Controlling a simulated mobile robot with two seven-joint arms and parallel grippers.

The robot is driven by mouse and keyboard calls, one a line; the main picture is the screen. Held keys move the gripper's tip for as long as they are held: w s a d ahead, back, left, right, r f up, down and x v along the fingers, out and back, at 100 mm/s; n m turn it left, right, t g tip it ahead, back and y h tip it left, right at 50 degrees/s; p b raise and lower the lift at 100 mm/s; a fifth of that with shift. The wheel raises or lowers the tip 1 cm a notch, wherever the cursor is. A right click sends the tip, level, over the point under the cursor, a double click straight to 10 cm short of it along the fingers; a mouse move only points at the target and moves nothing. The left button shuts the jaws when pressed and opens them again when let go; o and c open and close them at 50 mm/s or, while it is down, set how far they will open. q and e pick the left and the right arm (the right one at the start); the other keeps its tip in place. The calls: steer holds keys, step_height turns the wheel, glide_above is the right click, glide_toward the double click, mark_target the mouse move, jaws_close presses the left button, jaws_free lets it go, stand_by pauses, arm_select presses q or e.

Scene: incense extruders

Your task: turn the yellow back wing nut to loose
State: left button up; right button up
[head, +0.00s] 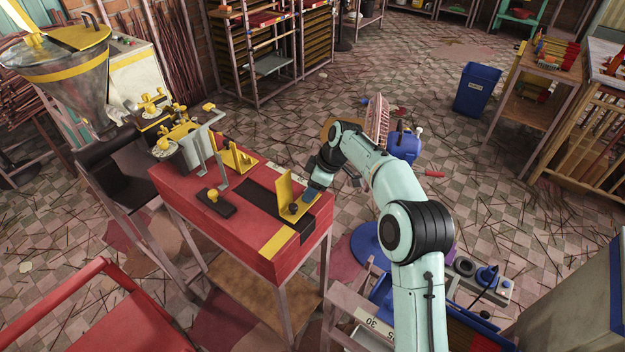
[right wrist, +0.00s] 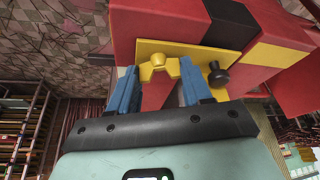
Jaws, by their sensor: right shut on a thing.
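The yellow wing nut (right wrist: 158,66) shows in the right wrist view, at the edge of a yellow bracket plate on the red table. My right gripper (right wrist: 160,85) has its blue fingers on either side of the wing nut and is shut on it. A black knob (right wrist: 218,74) sits on the same plate, just right of the right finger. In the head view my right gripper (head: 311,191) is at the right side of the upright yellow bracket (head: 283,188); the wing nut is hidden there. My left gripper is not in view.
The red table (head: 255,240) also carries a second yellow bracket (head: 238,158), a black block with a yellow knob (head: 213,196), and a metal extruder with yellow knobs (head: 180,150). A steel hopper (head: 65,85) stands behind left. A blue bin (head: 477,90) stands on the floor.

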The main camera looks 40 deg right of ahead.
steer(key=n+p, duration=0.2)
steer(key=n+g+y+p, duration=0.1)
steer(key=n+p, duration=0.1)
steer(key=n+g+p, duration=0.1)
steer(key=n+p, duration=0.1)
steer(key=p, duration=0.1)
steer(key=shift+w+d+r, duration=0.1)
steer(key=shift+w+r, duration=0.15)
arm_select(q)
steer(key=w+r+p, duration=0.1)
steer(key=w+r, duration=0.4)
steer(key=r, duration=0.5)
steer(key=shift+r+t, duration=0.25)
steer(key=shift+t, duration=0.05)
arm_select(e)
steer(key=shift+f+n+y, duration=0.15)
steer(key=shift+n+y, duration=0.15)
steer(key=shift+n, duration=0.5)
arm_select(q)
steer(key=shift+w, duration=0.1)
arm_select(e)
steer(key=o, duration=0.8)
steer(key=shift+g, duration=0.3)
steer(key=shift+s, duration=0.1)
